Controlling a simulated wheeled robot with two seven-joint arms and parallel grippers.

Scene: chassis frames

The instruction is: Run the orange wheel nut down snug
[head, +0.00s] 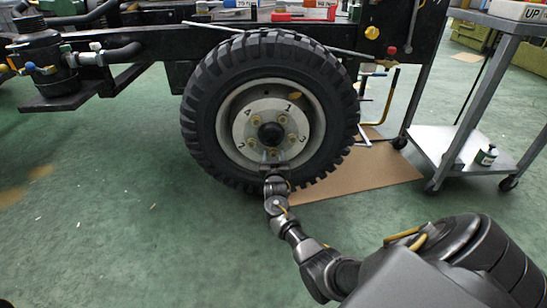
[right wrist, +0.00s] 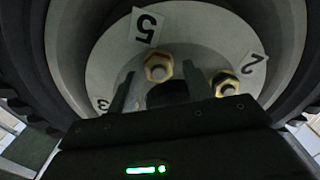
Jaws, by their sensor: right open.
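The wheel (head: 205,108) stands upright with a pale hub disc (head: 248,105) carrying numbered labels and several brass-yellow nuts. A second nut, by label 2 (right wrist: 225,84), shows just right of the right finger. My right gripper (head: 271,161) is open at the lower part of the hub, and hides the lowest nut in the head view. My left gripper is not in view.
The black tyre surrounds the hub closely. A dark hub centre (head: 270,133) protrudes above my right gripper. A grey cart (head: 465,150) stands at right, with a small bottle (head: 486,155) on its lower shelf. A brown mat (head: 375,172) lies by the wheel.

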